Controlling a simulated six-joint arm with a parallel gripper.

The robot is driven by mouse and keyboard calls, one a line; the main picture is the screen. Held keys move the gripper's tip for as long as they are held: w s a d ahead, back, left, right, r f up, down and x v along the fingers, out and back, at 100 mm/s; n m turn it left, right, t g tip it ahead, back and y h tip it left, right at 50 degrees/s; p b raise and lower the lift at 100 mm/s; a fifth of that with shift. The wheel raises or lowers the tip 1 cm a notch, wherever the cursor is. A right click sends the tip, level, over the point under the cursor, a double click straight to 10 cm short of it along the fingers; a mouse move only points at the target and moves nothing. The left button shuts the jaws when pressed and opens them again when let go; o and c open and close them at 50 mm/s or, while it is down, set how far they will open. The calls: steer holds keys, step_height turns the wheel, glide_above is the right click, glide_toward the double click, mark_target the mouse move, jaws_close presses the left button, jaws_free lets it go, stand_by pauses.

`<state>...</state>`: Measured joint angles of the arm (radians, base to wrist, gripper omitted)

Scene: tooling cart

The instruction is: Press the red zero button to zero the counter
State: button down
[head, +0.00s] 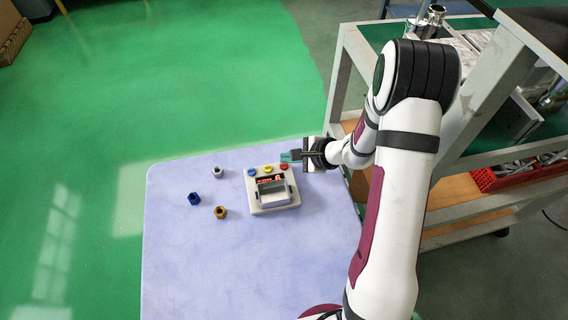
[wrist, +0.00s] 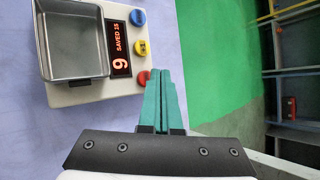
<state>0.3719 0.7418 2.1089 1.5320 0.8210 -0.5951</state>
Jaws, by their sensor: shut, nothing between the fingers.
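The counter (head: 274,208) is a pale box on the table with a tray, a lit display and three buttons along its far edge. The red button (head: 284,166) is at the right end, with the yellow button (head: 268,169) and blue button (head: 252,172) to its left. My gripper (head: 285,156) has teal fingers, shut and empty, just beyond the red button. In the wrist view, the red button (wrist: 143,77) lies just left of the fingertips, partly hidden by them. I cannot tell whether they touch. The display (wrist: 120,47) shows orange digits and "SAVED", turned sideways.
A silver nut (head: 218,173), blue nut (head: 194,199) and gold nut (head: 221,212) lie left of the counter on the lavender table (head: 190,260). A metal cart (head: 345,75) stands behind and right of my arm. The table's front left is clear.

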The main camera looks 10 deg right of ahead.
steer(key=shift+f, duration=0.1)
stand_by(0.6)
steer(key=shift+f, duration=0.35)
steer(key=shift+f, duration=0.4)
stand_by(0.6)
steer(key=shift+r, duration=0.85)
step_height(320, 180, up, 5)
stand_by(0.4)
stand_by(0.5)
